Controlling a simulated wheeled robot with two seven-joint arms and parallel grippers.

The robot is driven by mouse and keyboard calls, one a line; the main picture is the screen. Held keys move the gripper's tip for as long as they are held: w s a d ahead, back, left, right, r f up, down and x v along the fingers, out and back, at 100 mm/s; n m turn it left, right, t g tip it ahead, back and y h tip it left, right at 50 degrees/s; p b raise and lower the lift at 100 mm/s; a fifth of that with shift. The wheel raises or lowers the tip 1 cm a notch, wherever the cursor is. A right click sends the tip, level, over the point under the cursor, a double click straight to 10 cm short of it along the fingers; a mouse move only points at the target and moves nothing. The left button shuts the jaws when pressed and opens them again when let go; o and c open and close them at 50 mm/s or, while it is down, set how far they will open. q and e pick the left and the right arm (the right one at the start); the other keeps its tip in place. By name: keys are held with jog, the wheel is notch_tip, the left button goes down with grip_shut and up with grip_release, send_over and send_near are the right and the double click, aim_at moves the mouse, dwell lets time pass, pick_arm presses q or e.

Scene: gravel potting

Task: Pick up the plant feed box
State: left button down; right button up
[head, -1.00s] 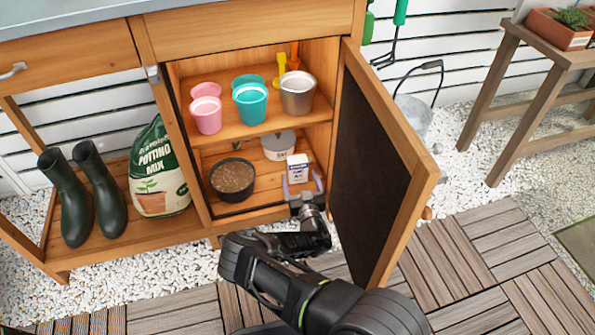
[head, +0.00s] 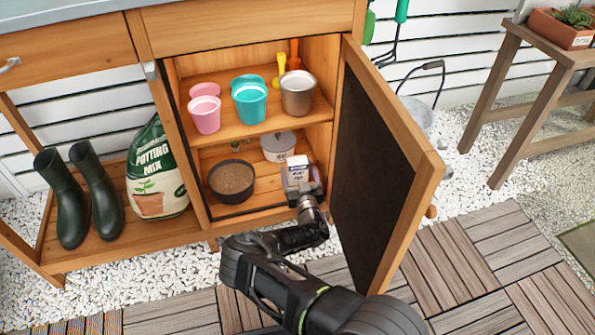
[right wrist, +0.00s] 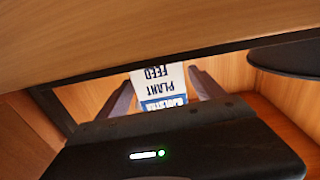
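The plant feed box (head: 298,166) is small, white and blue, and stands on the lower shelf of the open cabinet, near its right side. In the right wrist view the plant feed box (right wrist: 158,80) shows its lettering upside down. My right gripper (head: 301,174) reaches into the cabinet, with its fingers on either side of the box. In the right wrist view the fingers of my right gripper (right wrist: 162,80) look spread, with small gaps beside the box. The lower part of the box is hidden by the gripper body. My left gripper is not in view.
A dark bowl of gravel (head: 232,181) and a pale lidded container (head: 278,147) stand beside and behind the box. The upper shelf (head: 225,133) is close above. The open cabinet door (head: 385,165) stands just right of my right arm.

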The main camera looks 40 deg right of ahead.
jog(key=c, duration=1.5)
jog(key=shift+o, duration=0.2)
notch_tip(320, 180, up, 10)
jog(key=p, duration=0.5)
